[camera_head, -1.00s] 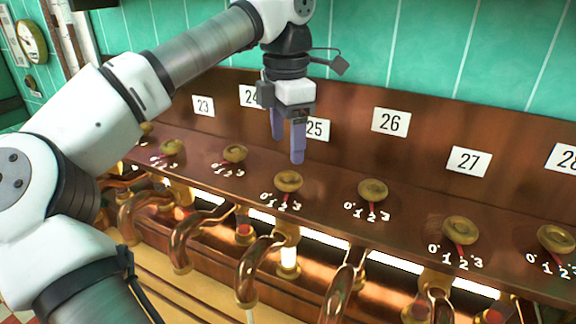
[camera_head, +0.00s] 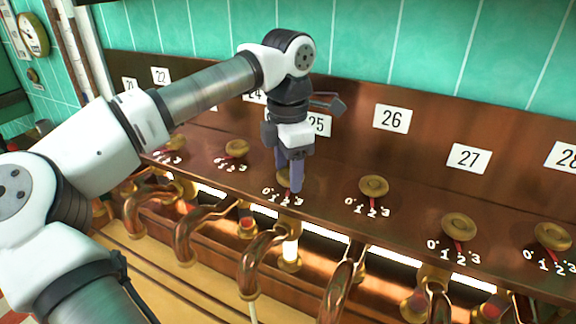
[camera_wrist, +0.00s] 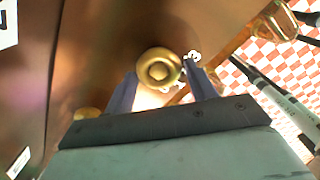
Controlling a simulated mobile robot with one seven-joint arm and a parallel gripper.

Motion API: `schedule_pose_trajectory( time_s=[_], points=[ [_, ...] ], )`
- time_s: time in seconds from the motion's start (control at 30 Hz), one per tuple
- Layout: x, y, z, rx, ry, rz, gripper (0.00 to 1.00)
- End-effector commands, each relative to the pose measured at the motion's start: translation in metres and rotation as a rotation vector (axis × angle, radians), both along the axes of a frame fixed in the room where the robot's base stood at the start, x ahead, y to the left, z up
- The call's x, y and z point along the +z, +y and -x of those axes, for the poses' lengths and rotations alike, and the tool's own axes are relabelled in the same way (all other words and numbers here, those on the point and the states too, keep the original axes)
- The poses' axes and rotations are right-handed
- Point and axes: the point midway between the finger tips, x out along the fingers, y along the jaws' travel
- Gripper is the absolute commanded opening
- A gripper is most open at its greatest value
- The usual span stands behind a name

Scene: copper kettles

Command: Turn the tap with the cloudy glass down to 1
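A round brass tap knob (camera_head: 283,176) sits on the copper panel below label 25, with a 0-to-3 scale in front of it. A bright, milky white glass tube (camera_head: 290,248) stands below this part of the panel. My gripper (camera_head: 289,182) is down at this knob, its two purple fingers apart. In the wrist view the knob (camera_wrist: 160,68) lies between the open fingers, with no clear contact. The fingers partly hide the knob and its scale in the head view, so I cannot tell its setting.
Similar knobs stand in the row: one to the left (camera_head: 237,148), one below label 26 (camera_head: 373,187) and one below label 27 (camera_head: 458,227). Curved copper pipes (camera_head: 262,255) run below the panel's front edge. The labelled copper backboard (camera_head: 430,133) rises behind.

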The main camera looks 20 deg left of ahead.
Motion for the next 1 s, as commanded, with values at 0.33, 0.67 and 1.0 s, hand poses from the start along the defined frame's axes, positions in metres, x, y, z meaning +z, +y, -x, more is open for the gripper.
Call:
schedule_pose_trajectory(
  time_s=[0.33, 0.67, 1.0],
  points=[
    [0.0004, -0.0001, 0.0000, -0.004, 0.000, 0.000, 0.25],
    [0.0005, 0.0003, -0.0008, -0.125, -0.001, 0.001, 0.25],
    [0.0007, 0.0008, -0.0018, -0.357, 0.000, 0.000, 0.25]
  ],
)
